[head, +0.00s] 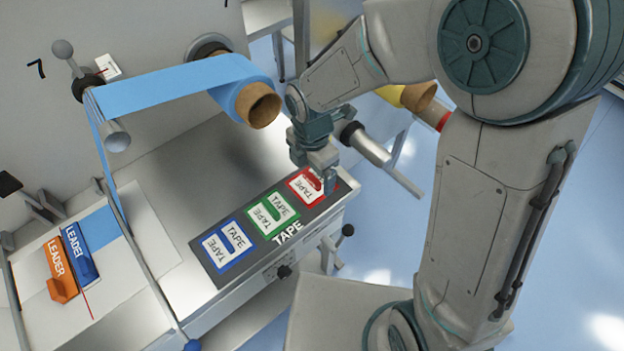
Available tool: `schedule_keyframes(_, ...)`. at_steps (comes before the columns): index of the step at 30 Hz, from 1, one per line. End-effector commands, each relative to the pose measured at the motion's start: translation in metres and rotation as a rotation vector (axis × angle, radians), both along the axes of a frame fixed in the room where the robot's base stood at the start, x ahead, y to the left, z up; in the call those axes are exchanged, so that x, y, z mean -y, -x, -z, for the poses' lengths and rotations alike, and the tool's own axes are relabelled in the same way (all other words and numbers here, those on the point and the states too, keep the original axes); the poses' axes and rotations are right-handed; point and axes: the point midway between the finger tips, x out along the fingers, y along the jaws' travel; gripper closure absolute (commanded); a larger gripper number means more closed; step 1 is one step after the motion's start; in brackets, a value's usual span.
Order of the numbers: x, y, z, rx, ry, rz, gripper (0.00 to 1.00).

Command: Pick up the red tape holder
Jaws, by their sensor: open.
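The red tape holder (300,190) lies at the upper right end of a dark mat (206,265) marked TAPE, on the grey machine table. Its red handle is partly hidden by my gripper. My gripper (326,184) is open and directly over the right side of the red holder. I cannot tell whether its fingers touch the holder. A green tape holder (262,219) and a blue tape holder (216,250) lie beside it in a row on the same mat.
Blue web (165,86) runs from a roll (258,108) across rollers at upper left. An orange leader block (60,270) and a blue leader block (79,254) lie on the left. A metal bar (378,154) juts out behind my gripper.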

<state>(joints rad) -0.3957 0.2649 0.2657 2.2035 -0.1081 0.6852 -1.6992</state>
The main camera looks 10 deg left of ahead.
Motion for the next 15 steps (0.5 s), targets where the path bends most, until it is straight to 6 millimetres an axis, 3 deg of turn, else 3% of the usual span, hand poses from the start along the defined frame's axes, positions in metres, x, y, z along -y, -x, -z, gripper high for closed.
schedule_keyframes(6, 0.001, 0.000, 0.024, -0.001, 0.002, -0.001, 0.11)
schedule_keyframes(14, 0.001, 0.000, 0.027, 0.001, 0.000, 0.001, 0.11)
schedule_keyframes(15, 0.001, 0.000, 0.027, 0.001, 0.000, 0.001, 0.19)
